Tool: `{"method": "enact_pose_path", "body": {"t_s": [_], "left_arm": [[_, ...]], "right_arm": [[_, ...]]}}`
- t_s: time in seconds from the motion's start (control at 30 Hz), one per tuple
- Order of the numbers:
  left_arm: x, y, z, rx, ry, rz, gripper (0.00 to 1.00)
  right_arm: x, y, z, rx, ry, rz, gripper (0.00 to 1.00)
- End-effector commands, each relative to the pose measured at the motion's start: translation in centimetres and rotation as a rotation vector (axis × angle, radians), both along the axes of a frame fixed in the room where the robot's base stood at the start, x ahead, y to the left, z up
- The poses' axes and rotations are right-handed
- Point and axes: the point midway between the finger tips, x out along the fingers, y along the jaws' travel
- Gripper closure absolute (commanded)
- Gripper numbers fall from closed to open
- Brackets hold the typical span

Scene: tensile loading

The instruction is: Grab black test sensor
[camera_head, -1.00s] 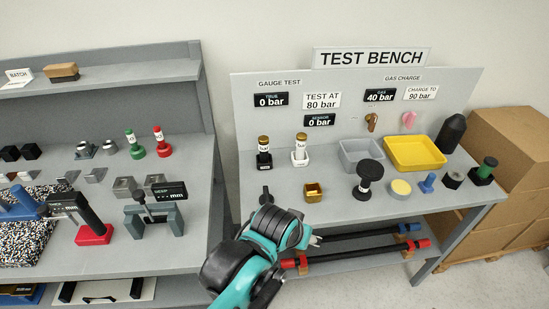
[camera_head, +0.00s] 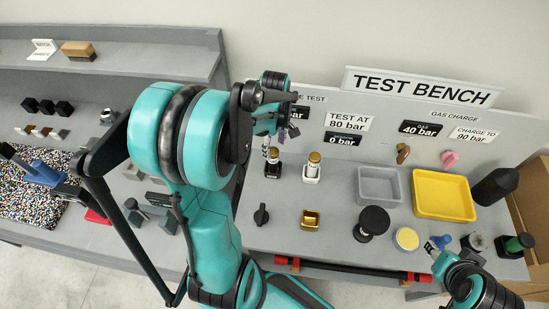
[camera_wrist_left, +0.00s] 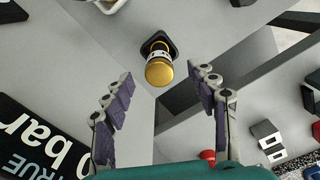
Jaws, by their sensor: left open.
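The black test sensor (camera_head: 273,163) stands upright on the bench near its left end, with a gold cap and a pale label. My left gripper (camera_head: 283,125) is above it in the head view, pointing down and partly hiding the sign board. In the left wrist view the gold-capped sensor (camera_wrist_left: 160,68) lies between and beyond the two open purple-padded fingers (camera_wrist_left: 163,95), with nothing held. A white sensor (camera_head: 313,166) with a gold cap stands just to its right. My right gripper (camera_head: 437,247) is at the lower right near a blue part; its jaw state is unclear.
A black knob (camera_head: 261,214) and a gold block (camera_head: 311,220) sit in front of the sensors. A grey tray (camera_head: 379,201) and yellow tray (camera_head: 468,214) are to the right. The upright sign board (camera_head: 390,152) stands behind. A second bench is at left.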

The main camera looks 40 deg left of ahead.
Motion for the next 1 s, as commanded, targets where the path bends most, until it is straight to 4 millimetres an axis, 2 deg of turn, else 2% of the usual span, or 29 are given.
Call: {"method": "enact_pose_path", "body": {"t_s": [0.33,0.47,0.67,0.9,1.0], "left_arm": [[0.1,0.9,-5.1,0.001,-0.002,-0.003,0.42],[0.0,0.9,-5.8,0.001,-0.002,-0.004,0.42],[0.0,0.9,-5.7,0.001,-0.002,-0.004,0.42],[0.0,0.9,-5.7,0.001,-0.002,-0.004,1.00],[0.0,0.8,-5.7,0.001,-0.002,-0.004,1.00]], "right_arm": [[0.0,0.0,-1.5,0.000,0.000,0.000,0.60],[0.0,0.0,-1.6,0.000,0.000,0.000,0.60],[0.0,0.0,-1.6,0.000,0.000,0.000,0.60],[0.0,0.0,-1.6,0.000,0.000,0.000,0.60],[0.0,0.0,-1.6,0.000,0.000,0.000,0.60]]}}
